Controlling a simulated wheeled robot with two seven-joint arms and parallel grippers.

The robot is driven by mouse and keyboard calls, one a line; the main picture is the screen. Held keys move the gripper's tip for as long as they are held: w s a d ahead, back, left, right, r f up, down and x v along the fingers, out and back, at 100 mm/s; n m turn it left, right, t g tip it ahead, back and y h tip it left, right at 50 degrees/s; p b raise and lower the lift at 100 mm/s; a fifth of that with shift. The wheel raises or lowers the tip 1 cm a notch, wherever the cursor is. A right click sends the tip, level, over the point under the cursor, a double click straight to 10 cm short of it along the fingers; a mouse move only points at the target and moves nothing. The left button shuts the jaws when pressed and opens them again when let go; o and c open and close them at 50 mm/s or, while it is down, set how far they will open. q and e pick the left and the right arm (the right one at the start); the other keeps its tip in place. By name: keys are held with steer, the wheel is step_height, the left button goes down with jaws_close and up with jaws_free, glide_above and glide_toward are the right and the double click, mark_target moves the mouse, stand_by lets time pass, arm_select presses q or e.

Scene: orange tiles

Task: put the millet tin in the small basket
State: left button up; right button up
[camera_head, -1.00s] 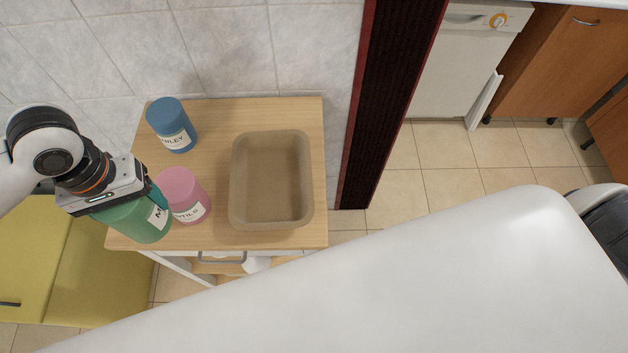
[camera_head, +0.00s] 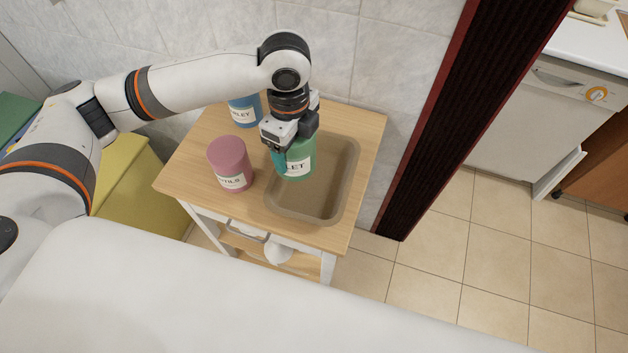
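The green millet tin (camera_head: 300,162), its label partly reading "LET", is upright at the left part of the small basket (camera_head: 349,180). It is over or inside the basket; I cannot tell whether it touches the basket floor. My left gripper (camera_head: 280,156) is at the tin's upper left side with its fingers on it, and looks shut on it. The gripper body hides part of the tin. The tan basket stands at the right of the wooden table top. My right gripper is not in view.
A pink tin (camera_head: 230,164) stands left of the basket, close to the held tin. A blue tin (camera_head: 243,111) stands behind, partly hidden by my arm. The wooden table (camera_head: 190,176) has bare room at its left. A dark red-edged post (camera_head: 425,120) rises to the right.

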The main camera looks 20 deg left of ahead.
arm_select(q)
steer(key=m, duration=0.3)
steer(key=w+d+m, duration=0.1)
steer(key=shift+d+f+m, duration=0.1)
steer(key=shift+m, duration=0.3)
steer(key=m, duration=0.4)
steer(key=shift+w+d+f+m, duration=0.15)
steer(key=shift+w+d+m, duration=0.15)
steer(key=shift+w+d, duration=0.1)
steer(key=m, duration=0.4)
steer(key=shift+w+d+f, duration=0.15)
steer(key=shift+w+d, duration=0.05)
steer(key=shift+w, duration=0.2)
steer(key=m, duration=0.3)
steer(key=shift+w+d+f+m, duration=0.1)
steer(key=shift+w+d+m, duration=0.2)
steer(key=shift+m, duration=0.1)
steer(key=p, duration=0.2)
glide_toward(314, 183)
step_height(314, 183, down, 3)
steer(key=shift+r+m, duration=0.15)
steer(key=shift+m, duration=0.15)
steer(key=shift+w, duration=0.1)
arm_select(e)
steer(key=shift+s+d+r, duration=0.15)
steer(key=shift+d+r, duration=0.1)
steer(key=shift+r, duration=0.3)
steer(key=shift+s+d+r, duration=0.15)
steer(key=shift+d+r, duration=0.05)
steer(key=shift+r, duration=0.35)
